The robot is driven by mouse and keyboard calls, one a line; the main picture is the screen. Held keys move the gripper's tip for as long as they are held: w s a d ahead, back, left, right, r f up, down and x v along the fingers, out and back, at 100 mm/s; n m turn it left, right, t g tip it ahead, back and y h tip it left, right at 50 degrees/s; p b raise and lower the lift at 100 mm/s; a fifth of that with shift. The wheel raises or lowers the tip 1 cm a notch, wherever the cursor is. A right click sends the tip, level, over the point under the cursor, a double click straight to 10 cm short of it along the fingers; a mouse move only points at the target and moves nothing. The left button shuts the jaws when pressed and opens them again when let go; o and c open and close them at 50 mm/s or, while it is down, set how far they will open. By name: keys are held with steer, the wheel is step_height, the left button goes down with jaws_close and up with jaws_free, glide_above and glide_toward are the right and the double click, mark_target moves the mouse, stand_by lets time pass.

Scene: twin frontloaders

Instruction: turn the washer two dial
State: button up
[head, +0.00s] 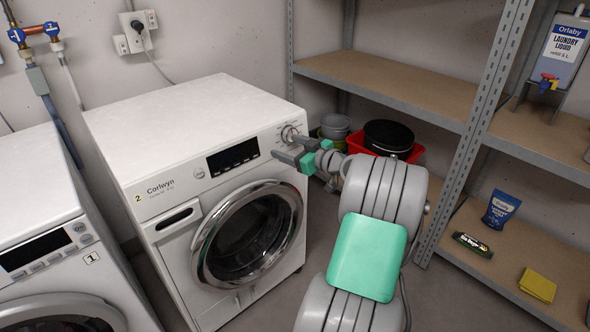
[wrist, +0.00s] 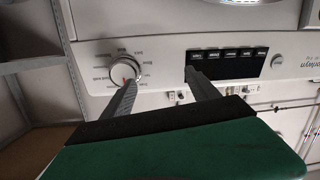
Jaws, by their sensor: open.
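Washer two (head: 130,130) is the white front loader marked with a yellow "2" label. Its round silver dial (head: 288,132) sits at the right end of the control panel, partly behind my gripper. My gripper (head: 284,147) is open and empty in front of the panel. In the wrist view one finger of my gripper (wrist: 160,78) overlaps the dial's lower edge; the other is near the dark display (wrist: 228,63). I cannot tell whether the finger touches the dial.
Washer one (head: 40,220) stands at the left. A metal shelf rack (head: 455,190) stands at the right, holding a laundry liquid container (head: 567,45) and a blue pouch (head: 501,208). A red basin (head: 358,143) with a black round item lies behind my arm.

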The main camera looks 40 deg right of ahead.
steer(key=s+d+f+t+h, duration=0.1)
steer(key=s+d+f+t, duration=0.1)
steer(key=s+d, duration=0.3)
steer(key=w+d+r+b, duration=0.1)
steer(key=w, duration=0.8)
steer(key=shift+m, duration=0.3)
steer(key=c, duration=1.4)
